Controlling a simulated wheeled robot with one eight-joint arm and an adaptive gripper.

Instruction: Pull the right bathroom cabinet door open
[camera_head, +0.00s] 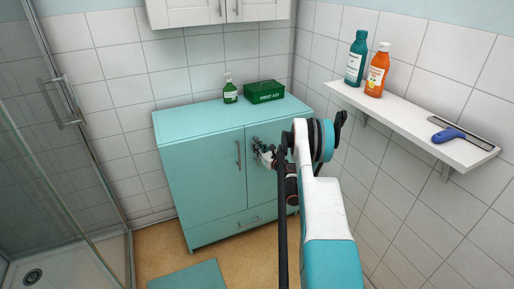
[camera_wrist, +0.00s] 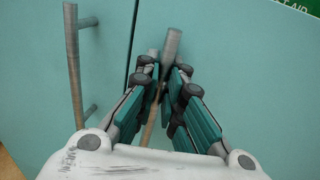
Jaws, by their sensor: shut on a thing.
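The turquoise bathroom cabinet (camera_head: 205,190) stands against the tiled back wall. Its right door (camera_head: 262,185) looks shut, in line with the left door; it also fills the right of the wrist view (camera_wrist: 250,75). My gripper (camera_head: 262,152) is at the upper left part of the right door. In the wrist view my gripper (camera_wrist: 162,85) has its fingers on both sides of the right door's grey bar handle (camera_wrist: 172,45) and is shut on it. The handle's upper end sticks out above the fingers. In the head view my gripper and arm hide this handle and part of the right door.
The left door's handle (camera_head: 238,155) is close to the left of my gripper. A green bottle (camera_head: 230,92) and a first aid box (camera_head: 264,92) stand on the cabinet top. A white wall shelf (camera_head: 410,120) with bottles is at the right. A turquoise mat (camera_head: 190,277) lies in front.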

